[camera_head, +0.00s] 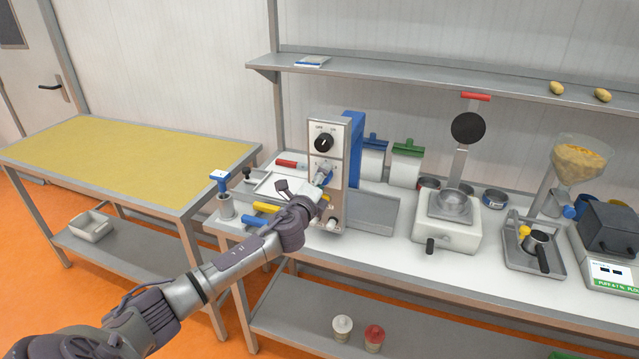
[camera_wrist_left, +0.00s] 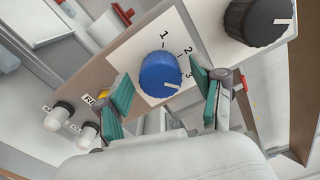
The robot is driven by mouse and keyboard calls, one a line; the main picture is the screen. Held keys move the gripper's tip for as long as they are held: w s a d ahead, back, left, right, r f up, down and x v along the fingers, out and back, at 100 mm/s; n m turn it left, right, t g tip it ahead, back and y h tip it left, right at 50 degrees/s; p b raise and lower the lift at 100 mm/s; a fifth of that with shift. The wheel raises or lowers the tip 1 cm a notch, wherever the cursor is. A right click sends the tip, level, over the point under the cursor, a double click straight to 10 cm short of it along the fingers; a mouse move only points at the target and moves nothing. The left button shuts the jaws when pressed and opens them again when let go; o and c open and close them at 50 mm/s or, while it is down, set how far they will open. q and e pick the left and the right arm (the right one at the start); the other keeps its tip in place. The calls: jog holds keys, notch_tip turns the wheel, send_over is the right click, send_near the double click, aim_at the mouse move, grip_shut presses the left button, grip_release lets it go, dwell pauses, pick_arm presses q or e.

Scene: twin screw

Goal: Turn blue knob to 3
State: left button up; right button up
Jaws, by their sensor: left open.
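The blue knob (camera_wrist_left: 160,75) sits on a white label printed 1, 2 and 3. Its white mark points to the right, close to the 3. My left gripper (camera_wrist_left: 164,92) is open, its green-padded fingers on either side of the knob with gaps visible, apart from it. In the head view my left gripper (camera_head: 318,187) is at the front of the upright control panel (camera_head: 327,137), and the blue knob (camera_head: 323,175) shows only partly behind it. My right gripper is in neither view.
A black knob (camera_wrist_left: 258,20) is at the upper right of the wrist view; in the head view it is above the blue one. White-capped knobs (camera_wrist_left: 60,115) are at the lower left. A metal tray (camera_head: 370,212) lies right of the panel. A yellow-topped table (camera_head: 120,155) stands left.

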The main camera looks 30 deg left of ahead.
pick_arm(q)
jog(key=v, duration=1.2)
jog(key=s+a+f+n+g+b, duration=0.1)
jog(key=s+a+f+n+g, duration=0.15)
jog(key=f, duration=0.95)
jog(key=s+a+f+n+g+b, duration=0.1)
jog(key=f+n+g, duration=0.15)
jog(key=f, duration=1.05)
jog(key=s+d+f+n+g+h+b, duration=0.1)
jog(key=s+f+n+g, duration=0.1)
jog(key=s+f, duration=0.45)
jog(key=s+d+f+n+g+b, duration=0.1)
jog(key=s+f+g, duration=0.15)
jog(key=f, duration=0.75)
jog(key=s+d+f+n+g+h+b, duration=0.1)
jog(key=s+d+f+n+g, duration=0.1)
jog(key=s+d+f, duration=0.4)
jog(key=s+d+f+n+g+h+b, duration=0.1)
jog(key=s+d+f, duration=0.4)
jog(key=s+f, duration=0.6)
jog(key=s+d+f+n+g+h+b, duration=0.1)
jog(key=s+d+f+n+g, duration=0.3)
jog(key=s+f, duration=0.5)
jog(key=s+d+n, duration=0.1)
jog(key=s+d, duration=0.1)
jog(key=s, duration=0.9)
jog(key=shift+d+f+b, duration=0.3)
jog(key=shift+d+f, duration=0.1)
